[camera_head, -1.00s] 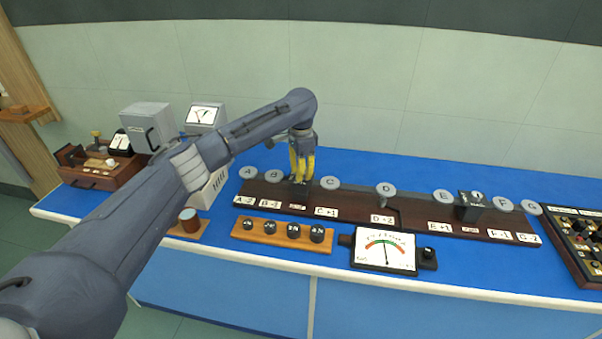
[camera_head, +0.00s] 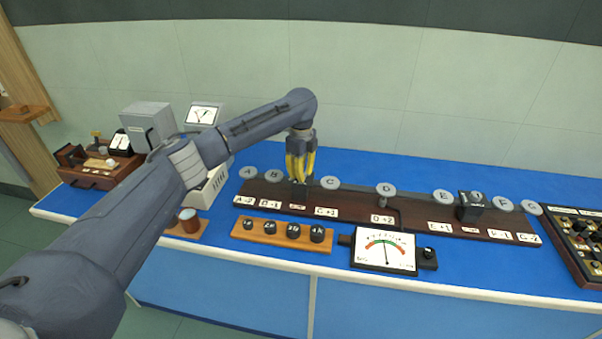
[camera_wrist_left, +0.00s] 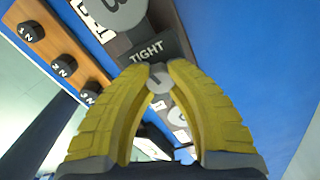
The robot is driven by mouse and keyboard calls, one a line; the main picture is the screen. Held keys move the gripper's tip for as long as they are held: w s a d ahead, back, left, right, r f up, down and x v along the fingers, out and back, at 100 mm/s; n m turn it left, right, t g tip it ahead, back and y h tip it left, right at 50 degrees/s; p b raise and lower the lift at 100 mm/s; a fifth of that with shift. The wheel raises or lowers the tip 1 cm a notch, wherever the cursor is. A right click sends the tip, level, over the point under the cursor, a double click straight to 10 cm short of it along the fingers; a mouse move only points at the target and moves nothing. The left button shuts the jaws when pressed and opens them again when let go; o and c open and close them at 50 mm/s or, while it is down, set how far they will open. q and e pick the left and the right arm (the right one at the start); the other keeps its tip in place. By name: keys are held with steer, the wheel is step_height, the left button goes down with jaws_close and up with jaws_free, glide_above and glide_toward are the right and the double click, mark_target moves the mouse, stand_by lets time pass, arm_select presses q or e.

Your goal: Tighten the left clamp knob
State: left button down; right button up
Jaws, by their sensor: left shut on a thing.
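My left gripper (camera_head: 299,179) comes down from above onto the left clamp, between discs B and C on the dark rail (camera_head: 345,208). Its yellow fingers hide most of the clamp in the head view. In the left wrist view, the gripper (camera_wrist_left: 158,71) is shut on the small grey left clamp knob (camera_wrist_left: 159,83), with a fingertip on each side. The black clamp block (camera_wrist_left: 147,47) beside the knob shows the word TIGHT. The right clamp (camera_head: 471,207), a black block with a knob on top, stands between E and F. My right gripper is not in view.
Grey lettered discs, such as C (camera_head: 330,183), line the rail. In front are a wooden weight holder (camera_head: 262,239) with several black weights and a meter (camera_head: 385,252). A control panel (camera_head: 577,240) is at the right. Instruments stand at the left.

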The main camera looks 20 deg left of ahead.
arm_select(q)
steer(key=shift+d+m, duration=0.15)
steer(key=shift+m, duration=0.95)
steer(key=c, duration=1.1)
jaws_free()
step_height(320, 180, up, 12)
steer(key=shift+r, duration=0.1)
